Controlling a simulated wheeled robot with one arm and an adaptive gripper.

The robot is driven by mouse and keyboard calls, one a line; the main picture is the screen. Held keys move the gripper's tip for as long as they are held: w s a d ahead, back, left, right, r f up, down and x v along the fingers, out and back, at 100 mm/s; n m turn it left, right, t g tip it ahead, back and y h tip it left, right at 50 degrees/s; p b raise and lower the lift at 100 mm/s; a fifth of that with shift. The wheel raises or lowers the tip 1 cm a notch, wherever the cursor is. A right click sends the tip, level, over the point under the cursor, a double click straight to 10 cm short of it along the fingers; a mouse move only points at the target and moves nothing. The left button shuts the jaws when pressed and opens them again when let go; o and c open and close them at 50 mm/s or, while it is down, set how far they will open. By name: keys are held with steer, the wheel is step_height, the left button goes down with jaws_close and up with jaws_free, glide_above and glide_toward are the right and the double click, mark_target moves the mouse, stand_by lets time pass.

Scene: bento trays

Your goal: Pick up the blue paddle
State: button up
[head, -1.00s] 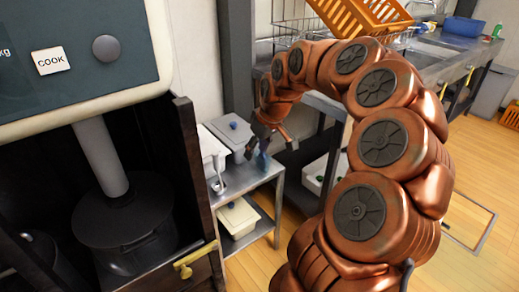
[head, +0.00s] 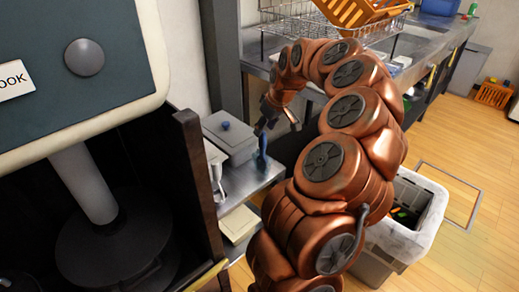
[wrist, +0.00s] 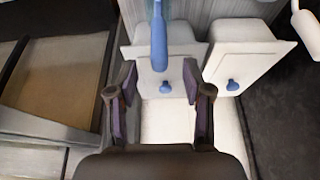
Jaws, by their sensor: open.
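The blue paddle (head: 262,158) stands upright at the edge of the metal shelf in the head view, just below my gripper (head: 278,118). In the wrist view the blue paddle (wrist: 159,38) runs down from the top edge, and its rounded end lies in line with the gap between my fingers. My gripper (wrist: 160,82) is open, with a dark finger with a purple pad on each side. I cannot tell how deep the paddle is between the fingers. No finger visibly touches it.
A lidded box (head: 230,137) with a blue knob stands on the metal shelf, close behind the paddle. A white utensil (head: 217,182) stands left of it. The dark cooker cabinet (head: 188,165) is at left. A lined bin (head: 425,190) stands on the floor at right.

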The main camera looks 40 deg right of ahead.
mark_target(260, 138)
steer(key=shift+w+a+f, duration=0.2)
steer(key=shift+w+f, duration=0.2)
steer(key=shift+f, duration=0.2)
steer(key=x, duration=0.5)
steer(key=shift+s+d, duration=0.2)
jaws_close()
